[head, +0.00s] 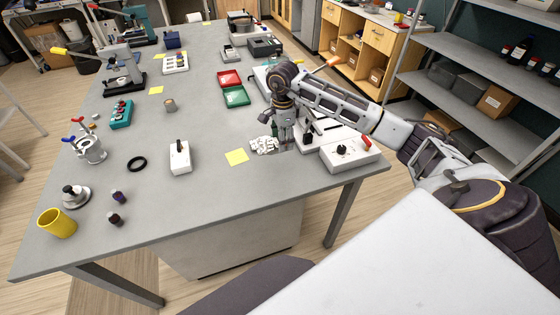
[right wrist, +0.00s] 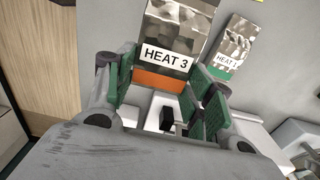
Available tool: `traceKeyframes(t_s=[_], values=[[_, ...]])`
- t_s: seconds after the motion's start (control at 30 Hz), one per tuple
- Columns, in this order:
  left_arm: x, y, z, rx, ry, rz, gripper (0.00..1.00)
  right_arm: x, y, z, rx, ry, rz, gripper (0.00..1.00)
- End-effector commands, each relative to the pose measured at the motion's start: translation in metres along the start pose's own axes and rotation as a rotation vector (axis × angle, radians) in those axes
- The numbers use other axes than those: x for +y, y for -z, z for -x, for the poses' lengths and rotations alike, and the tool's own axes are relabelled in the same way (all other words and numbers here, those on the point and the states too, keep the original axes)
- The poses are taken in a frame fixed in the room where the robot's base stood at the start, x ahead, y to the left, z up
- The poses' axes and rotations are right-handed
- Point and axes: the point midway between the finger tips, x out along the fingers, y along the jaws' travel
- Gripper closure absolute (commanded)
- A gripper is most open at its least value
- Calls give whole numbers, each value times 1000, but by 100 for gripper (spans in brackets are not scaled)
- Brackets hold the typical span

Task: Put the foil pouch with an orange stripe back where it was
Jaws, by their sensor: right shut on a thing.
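The foil pouch with an orange stripe (right wrist: 172,30) shows in the right wrist view, with crinkled silver foil and a "HEAT 3" label above the stripe. My right gripper (right wrist: 166,88) is shut on its striped end, between the green finger pads. A second foil pouch (right wrist: 235,45) with a similar label lies to its right; no orange stripe shows on it. In the head view my right gripper (head: 285,142) points down at the table's near right part, beside crumpled silver foil (head: 264,146). The held pouch is hard to make out there. My left gripper is in neither view.
A yellow note (head: 236,157) lies left of the foil on the grey table (head: 205,205). A white device with a black knob (head: 350,155) stands right of my gripper, near the table edge. Red (head: 230,79) and green (head: 236,96) trays lie farther back.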

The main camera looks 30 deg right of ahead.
Motion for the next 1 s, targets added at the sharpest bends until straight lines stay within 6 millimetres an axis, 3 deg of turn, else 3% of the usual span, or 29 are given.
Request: traceKeyframes(t_s=[0.43, 1.0], values=[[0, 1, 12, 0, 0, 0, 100, 1, 0, -50, 0, -3, 1, 71], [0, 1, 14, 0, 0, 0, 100, 1, 0, -64, 1, -3, 0, 71]])
